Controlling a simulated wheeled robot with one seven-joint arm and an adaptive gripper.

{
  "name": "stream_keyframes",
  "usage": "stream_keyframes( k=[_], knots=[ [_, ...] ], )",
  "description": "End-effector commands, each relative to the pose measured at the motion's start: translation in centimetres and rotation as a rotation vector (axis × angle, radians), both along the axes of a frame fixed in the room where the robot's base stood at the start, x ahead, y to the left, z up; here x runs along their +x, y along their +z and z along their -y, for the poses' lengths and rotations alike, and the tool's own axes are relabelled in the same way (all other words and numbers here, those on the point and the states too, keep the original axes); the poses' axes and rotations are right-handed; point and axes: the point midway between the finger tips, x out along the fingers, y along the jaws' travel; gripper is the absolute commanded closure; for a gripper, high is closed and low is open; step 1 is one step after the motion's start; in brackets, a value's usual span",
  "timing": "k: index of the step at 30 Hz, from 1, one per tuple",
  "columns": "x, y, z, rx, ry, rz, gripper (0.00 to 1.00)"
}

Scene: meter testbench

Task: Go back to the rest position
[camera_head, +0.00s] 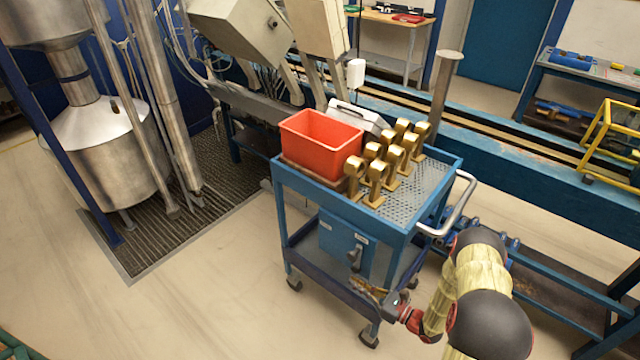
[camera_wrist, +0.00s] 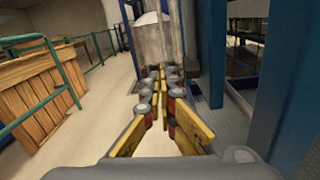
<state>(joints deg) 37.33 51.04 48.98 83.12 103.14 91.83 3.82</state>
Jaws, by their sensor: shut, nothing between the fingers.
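My gripper (camera_head: 368,289) is in front of the lower part of the blue cart in the head view, at the end of my arm, which comes in from the lower right. In the wrist view the yellow fingers of my gripper (camera_wrist: 160,80) run forward and meet at the tips. The gripper is shut and holds nothing. Whether it touches the cart cannot be told.
The blue cart (camera_head: 328,208) carries a red bin (camera_head: 318,143) and several brass meters (camera_head: 378,172). A steel tank (camera_head: 105,155) stands at left. The wrist view shows a wooden crate (camera_wrist: 38,90) and green railing (camera_wrist: 72,82). Floor at lower left is clear.

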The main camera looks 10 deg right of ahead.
Motion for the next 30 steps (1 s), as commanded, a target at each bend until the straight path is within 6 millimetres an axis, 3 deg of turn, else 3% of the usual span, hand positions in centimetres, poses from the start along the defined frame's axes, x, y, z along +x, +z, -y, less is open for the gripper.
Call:
stream_keyframes(
  k=[6, 11, 14, 21, 30],
  knots=[
    [-0.9, -1.3, -1.0, -0.035, 0.046, -0.032, 1.00],
    [-5.2, -2.9, -4.7, -0.061, 0.196, -0.100, 1.00],
    [-8.2, -2.5, -6.6, -0.104, 0.327, -0.124, 1.00],
    [-13.5, 2.5, -8.6, -0.305, 0.666, -0.085, 1.00],
    [-18.9, 11.1, -7.7, -0.695, 1.086, 0.060, 1.00]
  ],
)
